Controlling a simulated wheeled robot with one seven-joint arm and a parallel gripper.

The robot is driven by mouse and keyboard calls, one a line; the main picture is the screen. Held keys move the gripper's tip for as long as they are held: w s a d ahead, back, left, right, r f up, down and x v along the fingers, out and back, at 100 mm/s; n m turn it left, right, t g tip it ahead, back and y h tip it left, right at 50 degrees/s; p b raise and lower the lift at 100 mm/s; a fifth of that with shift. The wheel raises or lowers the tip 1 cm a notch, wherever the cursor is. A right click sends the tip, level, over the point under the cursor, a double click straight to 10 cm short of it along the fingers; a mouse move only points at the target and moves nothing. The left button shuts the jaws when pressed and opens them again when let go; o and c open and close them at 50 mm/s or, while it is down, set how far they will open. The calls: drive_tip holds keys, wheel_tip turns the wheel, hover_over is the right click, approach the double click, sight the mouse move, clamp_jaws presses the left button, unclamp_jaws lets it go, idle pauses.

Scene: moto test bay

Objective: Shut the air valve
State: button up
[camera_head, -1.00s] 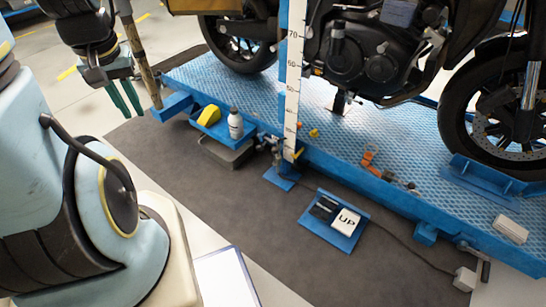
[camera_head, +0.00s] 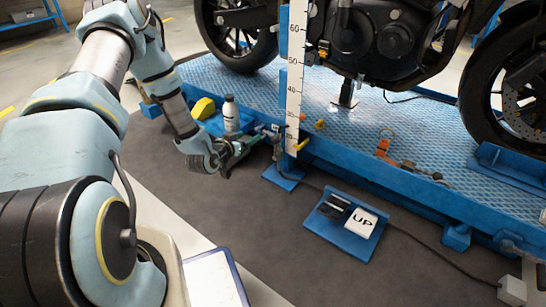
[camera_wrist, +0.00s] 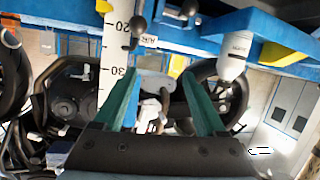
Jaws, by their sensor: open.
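A cluster of small metal pipe fittings (camera_head: 274,137), which appears to be the air valve, sits on the blue lift's front edge, just left of the scale post (camera_head: 294,75). A yellow handle-like part (camera_head: 302,145) shows right of the post's foot. I cannot tell the lever's position. My gripper (camera_head: 262,135) is at the fittings' left side; contact is unclear. In the wrist view my gripper (camera_wrist: 162,75) has its green fingers apart, with nothing clearly held between them. Dark knobs and a small label (camera_wrist: 148,40) show just beyond the tips.
A white bottle (camera_head: 231,113) and a yellow item (camera_head: 203,108) stand in a blue side tray close to my gripper. The motorcycle (camera_head: 385,45) stands on the lift (camera_head: 400,140). A blue pedal plate marked UP (camera_head: 345,228) lies on the mat, with clear floor around it.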

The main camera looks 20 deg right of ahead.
sight(273, 143)
drive_tip(key=s+d+f+n+t+h+b, duration=0.1)
drive_tip(key=s+d+f+t+h+b, duration=0.2)
drive_tip(key=f, duration=0.5)
drive_tip(key=shift+g, duration=0.3)
drive_tip(key=b+x, duration=0.2)
drive_tip(key=x, duration=0.3)
drive_tip(key=b+x, duration=0.2)
drive_tip(key=x, duration=0.3)
drive_tip(key=shift+s+d+b, duration=0.25)
drive_tip(key=shift+b, duration=0.15)
drive_tip(key=shift+f, duration=0.1)
clamp_jaws()
